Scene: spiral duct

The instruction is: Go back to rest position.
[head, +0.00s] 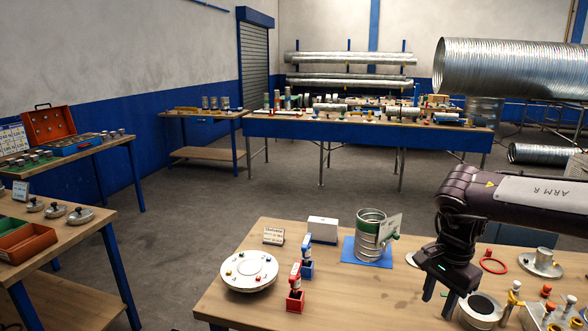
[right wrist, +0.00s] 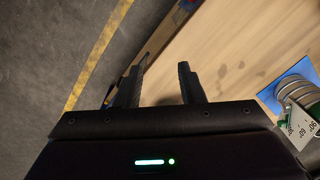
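My right gripper (head: 439,298) hangs from the dark arm marked "ARM R", above the front part of the wooden table (head: 340,300). In the right wrist view its two fingers (right wrist: 162,85) stand apart with nothing between them. The table's edge and the grey floor show beyond the fingers. My left gripper and left arm are in neither view.
A metal duct piece (head: 370,232) stands on a blue mat left of my right arm. A round white plate (head: 249,270), red and blue holders and a white box (head: 322,229) stand further left. A metal ring (head: 481,308) and a tube rack lie close to the right gripper.

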